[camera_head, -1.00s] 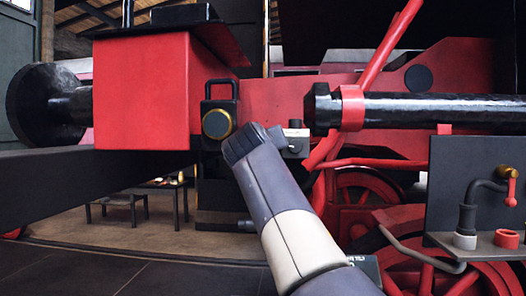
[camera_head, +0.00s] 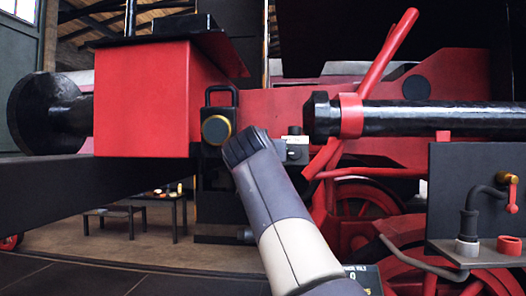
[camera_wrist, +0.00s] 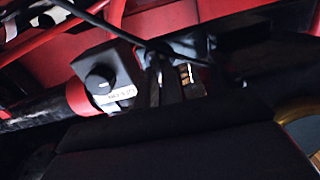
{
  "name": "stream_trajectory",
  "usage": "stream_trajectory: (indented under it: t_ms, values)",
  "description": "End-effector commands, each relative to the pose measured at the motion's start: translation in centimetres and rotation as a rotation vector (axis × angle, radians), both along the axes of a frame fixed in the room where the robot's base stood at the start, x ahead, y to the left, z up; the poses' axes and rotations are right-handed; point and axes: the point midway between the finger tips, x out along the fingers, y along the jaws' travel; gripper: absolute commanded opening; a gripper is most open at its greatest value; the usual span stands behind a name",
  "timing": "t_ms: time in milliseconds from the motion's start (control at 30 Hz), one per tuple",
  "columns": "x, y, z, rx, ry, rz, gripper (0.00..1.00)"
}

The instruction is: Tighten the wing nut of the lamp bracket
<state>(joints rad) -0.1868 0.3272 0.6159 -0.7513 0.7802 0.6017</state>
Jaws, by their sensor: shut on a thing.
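The lamp (camera_head: 216,129), dark with a brass-rimmed round face and a black loop handle, stands against the red front beam in the head view. My arm reaches up just right of it and hides its own jaws there. In the wrist view my gripper (camera_wrist: 170,82) shows dark, narrow fingers, nearly together and shut on a small part. Brass-coloured strips beside the fingertips look like the wing nut (camera_wrist: 185,74), but most of it is hidden. The bracket cannot be made out clearly. A curved brass rim, probably the lamp's (camera_wrist: 303,135), shows at the right edge.
A dark box with a round knob and white label (camera_wrist: 108,78) sits close left of the fingers. It also shows in the head view (camera_head: 293,149). A thin dark rod (camera_wrist: 125,38) crosses near the fingers. The red box (camera_head: 150,100) and black pipe (camera_head: 430,115) flank the work area.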

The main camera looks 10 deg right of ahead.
Motion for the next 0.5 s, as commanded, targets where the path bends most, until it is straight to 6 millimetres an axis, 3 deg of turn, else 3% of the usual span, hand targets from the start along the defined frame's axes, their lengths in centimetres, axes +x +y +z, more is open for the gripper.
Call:
stream_trajectory:
  t_ms: [167, 200, 500]
  values:
    - [0.12, 0.01, -0.41, 0.003, 0.010, -0.001, 0.00]
    - [0.13, 0.01, -0.41, 0.003, 0.010, -0.001, 0.08]
    - [0.05, 0.01, -0.19, 0.000, 0.004, -0.001, 0.29]
